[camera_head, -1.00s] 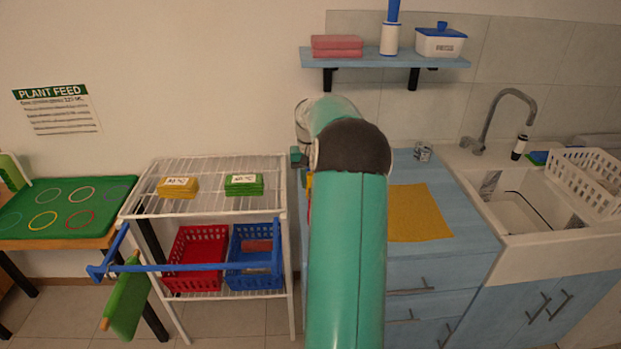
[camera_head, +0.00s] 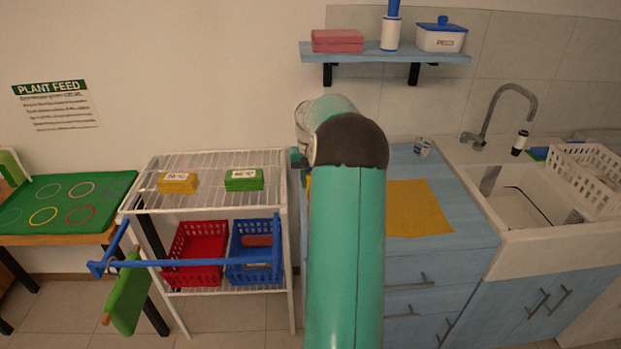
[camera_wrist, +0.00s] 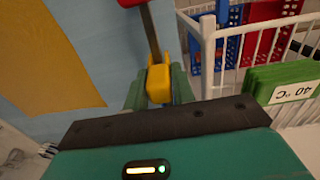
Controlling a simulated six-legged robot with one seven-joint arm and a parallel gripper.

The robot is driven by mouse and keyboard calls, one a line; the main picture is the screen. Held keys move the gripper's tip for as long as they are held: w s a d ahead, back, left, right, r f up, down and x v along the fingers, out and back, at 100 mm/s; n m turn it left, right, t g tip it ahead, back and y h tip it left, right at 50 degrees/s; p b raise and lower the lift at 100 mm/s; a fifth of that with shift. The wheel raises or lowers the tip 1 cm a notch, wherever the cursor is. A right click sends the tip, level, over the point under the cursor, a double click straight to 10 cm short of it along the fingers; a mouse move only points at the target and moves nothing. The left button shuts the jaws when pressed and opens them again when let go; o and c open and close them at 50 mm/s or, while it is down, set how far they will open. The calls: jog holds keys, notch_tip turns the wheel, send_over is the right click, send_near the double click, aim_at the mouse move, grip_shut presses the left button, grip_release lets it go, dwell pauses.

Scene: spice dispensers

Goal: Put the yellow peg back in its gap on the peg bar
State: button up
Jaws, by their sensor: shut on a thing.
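In the wrist view my gripper (camera_wrist: 157,98) is shut on the yellow peg (camera_wrist: 158,82), with a green finger on each side of it. A dark grey bar (camera_wrist: 150,32), which looks like the peg bar, runs from just beyond the yellow peg toward a red piece (camera_wrist: 129,3) at the top edge. I cannot tell whether the yellow peg sits in a gap or only lies in front of the bar. In the head view my arm hides the gripper and most of this spot; a sliver of yellow (camera_head: 308,184) shows at the arm's left side.
A white wire rack (camera_head: 215,207) stands left of the arm, with yellow and green packs on top and red and blue baskets below. A blue counter (camera_head: 455,225) with a yellow mat (camera_head: 418,207) lies right, beside the sink (camera_head: 530,210). A shelf (camera_head: 385,55) hangs above.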

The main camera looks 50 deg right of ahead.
jog(key=shift+f, duration=0.65)
jog(key=o, duration=0.8)
jog(key=shift+o, duration=0.2)
jog(key=shift+r, duration=4.45)
